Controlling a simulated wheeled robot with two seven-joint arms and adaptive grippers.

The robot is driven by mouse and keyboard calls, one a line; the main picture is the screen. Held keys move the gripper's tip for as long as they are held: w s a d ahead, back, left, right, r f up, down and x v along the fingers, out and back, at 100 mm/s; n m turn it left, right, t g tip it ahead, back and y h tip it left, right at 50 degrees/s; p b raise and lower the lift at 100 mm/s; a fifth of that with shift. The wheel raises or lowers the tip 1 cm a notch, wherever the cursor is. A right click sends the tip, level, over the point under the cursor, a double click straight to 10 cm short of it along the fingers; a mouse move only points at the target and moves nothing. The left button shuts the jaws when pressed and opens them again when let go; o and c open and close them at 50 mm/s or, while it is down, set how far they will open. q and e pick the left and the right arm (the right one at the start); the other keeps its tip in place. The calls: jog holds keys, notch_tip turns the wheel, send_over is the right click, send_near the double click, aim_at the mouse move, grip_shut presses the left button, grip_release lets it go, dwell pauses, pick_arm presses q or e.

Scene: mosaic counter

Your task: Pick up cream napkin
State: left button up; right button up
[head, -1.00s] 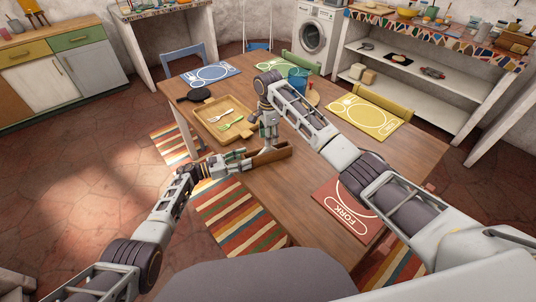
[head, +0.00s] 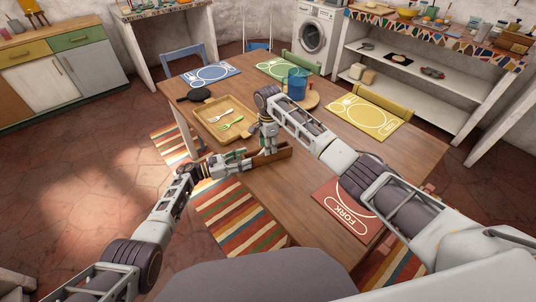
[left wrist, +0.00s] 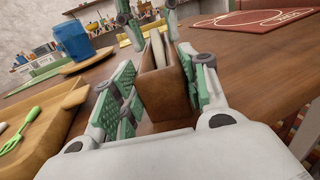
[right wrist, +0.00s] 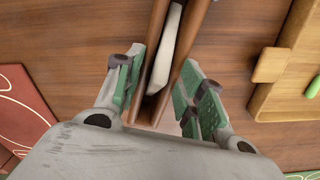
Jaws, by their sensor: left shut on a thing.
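The cream napkin (right wrist: 167,50) stands inside a narrow brown wooden holder (left wrist: 160,92), between its two long walls. The holder also shows on the table in the head view (head: 276,155). My left gripper (head: 243,160) has its green-padded fingers on either side of the holder's near end and is shut on it. My right gripper (right wrist: 165,92) points down over the holder. Its fingers are open and apart, outside the holder's walls in the right wrist view, with the napkin between them and not gripped. In the head view the napkin is hidden.
A wooden tray (head: 205,132) with green and pale forks lies left of the holder. A blue cup (head: 297,82) on a round board stands behind. A red placemat (head: 345,208) lies to the right. Yellow, green and blue placemats lie farther back. The middle of the table is bare.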

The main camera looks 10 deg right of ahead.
grip_shut()
dwell(0.4)
notch_tip(320, 180, up, 10)
dwell(0.7)
dwell(0.3)
pick_arm(q)
jog(key=o, duration=1.3)
jog(key=shift+a, duration=0.1)
